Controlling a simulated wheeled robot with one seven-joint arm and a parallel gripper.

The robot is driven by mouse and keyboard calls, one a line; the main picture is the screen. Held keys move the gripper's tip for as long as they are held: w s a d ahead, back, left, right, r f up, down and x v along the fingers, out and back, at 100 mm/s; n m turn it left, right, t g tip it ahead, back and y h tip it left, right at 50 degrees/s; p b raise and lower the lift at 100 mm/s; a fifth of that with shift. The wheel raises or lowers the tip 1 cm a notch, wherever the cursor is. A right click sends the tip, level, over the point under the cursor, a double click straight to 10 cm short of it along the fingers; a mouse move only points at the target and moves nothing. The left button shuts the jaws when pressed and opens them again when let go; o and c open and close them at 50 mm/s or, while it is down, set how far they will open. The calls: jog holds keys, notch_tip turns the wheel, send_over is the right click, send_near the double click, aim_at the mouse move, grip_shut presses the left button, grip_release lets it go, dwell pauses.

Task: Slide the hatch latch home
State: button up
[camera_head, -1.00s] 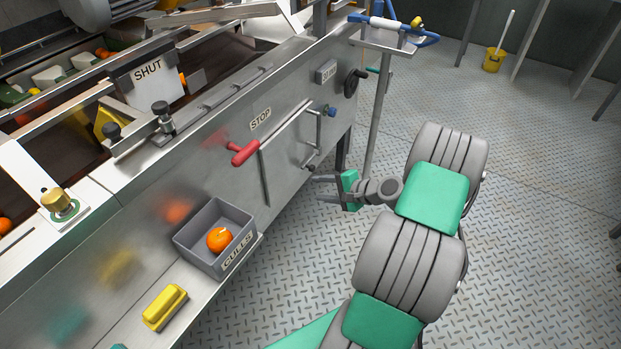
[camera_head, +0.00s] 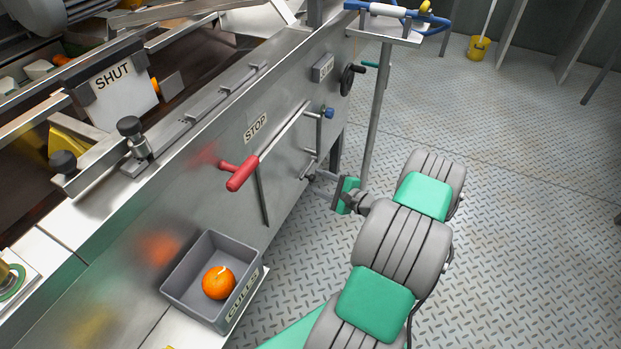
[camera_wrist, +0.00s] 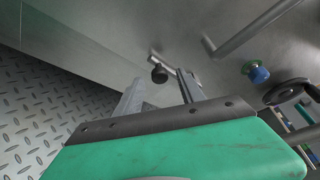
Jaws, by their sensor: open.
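The hatch (camera_head: 288,160) is a flat metal panel in the machine's side, with an upright bar handle (camera_head: 319,132). A small latch with a dark knob (camera_head: 312,177) sits low near its right edge. In the wrist view, the latch's dark round knob (camera_wrist: 159,74) and short metal bar show just beyond and between my fingertips. My gripper (camera_head: 318,188) is open and empty, its fingers pointing at the machine side close to the latch. In the wrist view, my gripper (camera_wrist: 158,84) shows two spread grey fingers. Whether either finger touches the latch I cannot tell.
A red T-handle (camera_head: 240,173) sticks out left of the hatch by the STOP label. A blue knob (camera_head: 328,113) and black handwheel (camera_head: 351,79) are above right. A grey CULLS bin (camera_head: 185,283) holds an orange. A stand post (camera_head: 376,115) rises right of the machine.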

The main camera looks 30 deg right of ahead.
aim_at(314, 180)
jog(key=x, duration=0.4)
jog(key=shift+b, duration=0.35)
jog(key=shift+s+a, duration=0.1)
grip_shut()
jog(key=shift+a, duration=0.1)
dwell(0.8)
